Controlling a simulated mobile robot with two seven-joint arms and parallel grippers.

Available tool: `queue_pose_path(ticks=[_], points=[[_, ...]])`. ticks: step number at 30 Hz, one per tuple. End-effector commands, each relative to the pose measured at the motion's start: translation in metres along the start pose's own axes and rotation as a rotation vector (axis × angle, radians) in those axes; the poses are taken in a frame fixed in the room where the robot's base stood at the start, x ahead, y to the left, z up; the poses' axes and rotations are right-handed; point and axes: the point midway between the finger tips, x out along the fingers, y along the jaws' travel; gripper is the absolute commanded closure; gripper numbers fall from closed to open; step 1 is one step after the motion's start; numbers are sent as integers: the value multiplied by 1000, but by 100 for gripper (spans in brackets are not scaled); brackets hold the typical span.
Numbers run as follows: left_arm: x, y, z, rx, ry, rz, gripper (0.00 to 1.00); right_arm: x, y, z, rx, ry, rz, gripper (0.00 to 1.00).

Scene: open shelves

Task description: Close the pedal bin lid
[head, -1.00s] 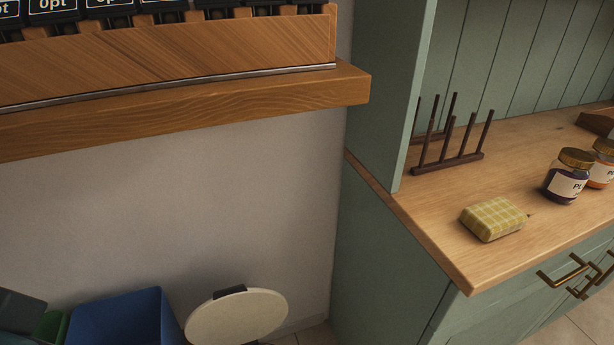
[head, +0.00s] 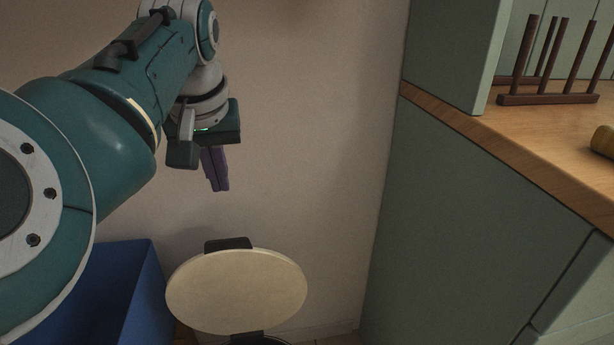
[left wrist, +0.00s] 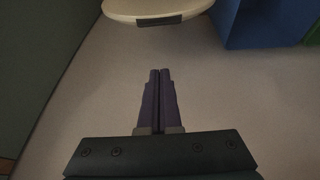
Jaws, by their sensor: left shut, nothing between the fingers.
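The pedal bin's round cream lid (head: 237,290) stands raised and tilted in the lower middle of the head view, with a dark hinge piece at its back edge. Only a dark bit of the bin's rim (head: 262,341) shows below it; the rest is cut off by the frame. The lid (left wrist: 158,8) also shows at the top of the left wrist view. My left gripper (head: 221,188) points down above and behind the lid, near the wall, apart from it. Its purple fingers (left wrist: 160,72) are shut and empty. My right gripper is not in view.
A blue container (head: 125,290) stands left of the bin, partly behind my left arm. A green cabinet (head: 460,220) with a wooden worktop (head: 545,135) is at the right, bearing a dark rack (head: 548,98). The wall (head: 320,130) behind is bare.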

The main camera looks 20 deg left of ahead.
Motion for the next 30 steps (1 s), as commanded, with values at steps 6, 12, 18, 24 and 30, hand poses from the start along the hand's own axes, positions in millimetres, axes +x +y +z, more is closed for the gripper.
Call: queue_pose_path(ticks=[6,12,18,24,30], points=[[44,-1,2,1,-1,-2,100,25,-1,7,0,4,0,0],[77,-1,2,1,1,0,100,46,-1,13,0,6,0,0],[88,0,5,0,1,1,100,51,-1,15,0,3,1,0],[82,-1,21,-1,0,0,100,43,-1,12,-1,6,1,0],[78,0,35,2,0,0,100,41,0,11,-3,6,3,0]])
